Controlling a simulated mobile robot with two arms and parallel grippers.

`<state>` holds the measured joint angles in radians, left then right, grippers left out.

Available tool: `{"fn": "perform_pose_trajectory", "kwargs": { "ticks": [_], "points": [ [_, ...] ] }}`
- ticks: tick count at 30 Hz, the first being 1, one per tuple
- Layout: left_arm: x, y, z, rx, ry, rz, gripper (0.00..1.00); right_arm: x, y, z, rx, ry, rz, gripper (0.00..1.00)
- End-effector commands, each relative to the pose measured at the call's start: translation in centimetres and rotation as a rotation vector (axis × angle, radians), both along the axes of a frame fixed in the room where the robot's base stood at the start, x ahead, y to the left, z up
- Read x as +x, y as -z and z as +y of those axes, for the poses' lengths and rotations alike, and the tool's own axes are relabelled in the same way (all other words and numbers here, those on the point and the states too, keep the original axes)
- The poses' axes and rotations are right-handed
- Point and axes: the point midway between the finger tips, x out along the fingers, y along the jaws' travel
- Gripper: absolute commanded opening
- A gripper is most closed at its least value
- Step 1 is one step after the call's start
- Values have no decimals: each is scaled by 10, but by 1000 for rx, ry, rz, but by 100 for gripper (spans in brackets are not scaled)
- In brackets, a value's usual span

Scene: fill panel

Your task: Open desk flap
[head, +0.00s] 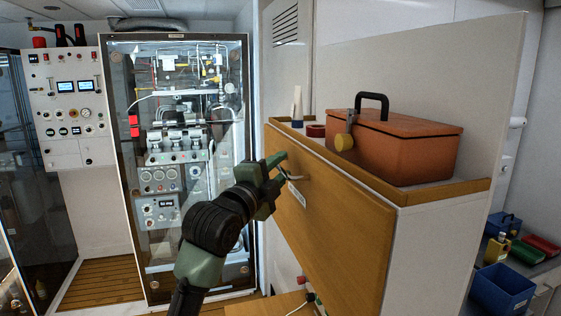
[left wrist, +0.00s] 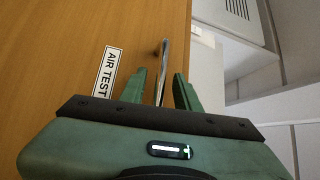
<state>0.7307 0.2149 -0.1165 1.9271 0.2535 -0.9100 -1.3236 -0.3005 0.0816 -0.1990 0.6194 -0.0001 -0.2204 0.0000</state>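The desk flap (head: 335,218) is a wooden panel on the front of a white cabinet, and it stands upright and closed. It carries a metal handle (head: 292,177) and a white label, which reads "AIR TEST" (left wrist: 106,72) in the left wrist view. My left gripper (head: 281,168) is open at the handle. In the left wrist view the handle (left wrist: 162,68) lies between the two green fingers (left wrist: 160,90), with a gap visible to the right finger. My right gripper is not in view.
An orange toolbox (head: 393,148) and tape rolls (head: 316,130) sit on the cabinet top. A glass-fronted instrument cabinet (head: 190,170) stands behind my left arm. Blue bins (head: 503,288) lie at the right. A wooden surface (head: 268,304) shows below the flap.

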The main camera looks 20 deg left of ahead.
Motion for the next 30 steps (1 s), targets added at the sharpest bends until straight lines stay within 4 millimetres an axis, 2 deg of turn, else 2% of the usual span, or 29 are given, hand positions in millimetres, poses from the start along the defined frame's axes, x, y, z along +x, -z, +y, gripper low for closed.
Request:
{"fn": "perform_pose_trajectory", "kwargs": {
  "ticks": [9,12,13,30],
  "points": [
    [4,0,-1,-1,0,-1,32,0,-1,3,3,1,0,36],
    [4,0,-1,-1,0,0,4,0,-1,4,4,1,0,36],
    [4,0,-1,-1,0,0,0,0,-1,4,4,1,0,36],
    [4,1,-1,-1,0,1,0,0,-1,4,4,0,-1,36]
  ]
}}
